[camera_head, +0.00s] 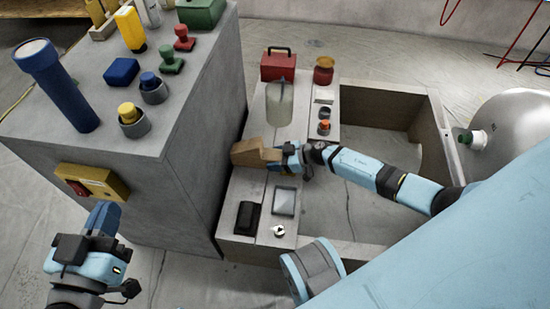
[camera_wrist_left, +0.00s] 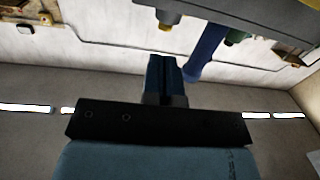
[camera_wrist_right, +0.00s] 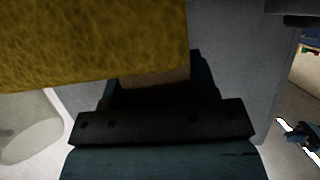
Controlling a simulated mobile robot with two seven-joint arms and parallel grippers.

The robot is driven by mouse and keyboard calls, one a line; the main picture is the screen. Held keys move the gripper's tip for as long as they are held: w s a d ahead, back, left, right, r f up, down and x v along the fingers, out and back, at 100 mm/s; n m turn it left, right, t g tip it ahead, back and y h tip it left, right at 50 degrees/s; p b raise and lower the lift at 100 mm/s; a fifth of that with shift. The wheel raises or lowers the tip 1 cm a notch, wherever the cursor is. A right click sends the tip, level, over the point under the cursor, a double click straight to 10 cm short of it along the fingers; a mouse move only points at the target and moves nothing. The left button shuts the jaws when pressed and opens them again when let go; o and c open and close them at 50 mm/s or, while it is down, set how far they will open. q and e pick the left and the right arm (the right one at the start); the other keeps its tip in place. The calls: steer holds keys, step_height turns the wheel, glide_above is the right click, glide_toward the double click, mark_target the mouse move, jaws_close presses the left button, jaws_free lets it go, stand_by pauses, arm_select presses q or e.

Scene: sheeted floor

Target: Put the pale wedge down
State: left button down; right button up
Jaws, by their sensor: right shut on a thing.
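The pale wedge (camera_head: 252,152), a tan wood-like block, is at the left edge of the low grey bench in the head view. My right gripper (camera_head: 283,159) is shut on its right end. I cannot tell whether the wedge touches the bench top or hangs just above it. In the right wrist view, a tan part of the wedge (camera_wrist_right: 155,78) shows between the fingers of my right gripper (camera_wrist_right: 152,88), and a large yellow-brown surface fills the upper left. My left gripper (camera_head: 103,217) is shut and empty, low at the left; its fingers (camera_wrist_left: 165,75) meet in the left wrist view.
The low bench (camera_head: 246,187) carries a translucent cylinder (camera_head: 280,102), a red box (camera_head: 278,65), a red jar (camera_head: 323,71), a black block (camera_head: 247,217) and a grey square (camera_head: 284,201). A tall grey cabinet (camera_head: 190,190) stands left, with several objects on top. An open recess (camera_head: 355,200) lies right.

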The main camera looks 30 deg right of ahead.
steer(key=shift+f, duration=0.25)
arm_select(q)
steer(key=shift+a+f, duration=0.1)
arm_select(e)
steer(key=o, duration=1.1)
steer(key=shift+s+f, duration=0.1)
steer(key=shift+r, duration=0.55)
steer(key=p+v, duration=0.3)
steer(key=v, duration=0.4)
steer(key=shift+d+r+p, duration=0.1)
steer(key=shift+r+p, duration=0.15)
steer(key=shift+p, duration=0.1)
arm_select(q)
steer(key=r, duration=0.1)
steer(key=r+n+p, duration=0.1)
steer(key=s+r, duration=0.1)
steer(key=shift+d+r+n, duration=0.1)
steer(key=shift+d+n, duration=0.3)
arm_select(e)
steer(key=v, duration=0.4)
steer(key=shift+s+d, duration=0.2)
steer(key=shift+d, duration=0.05)
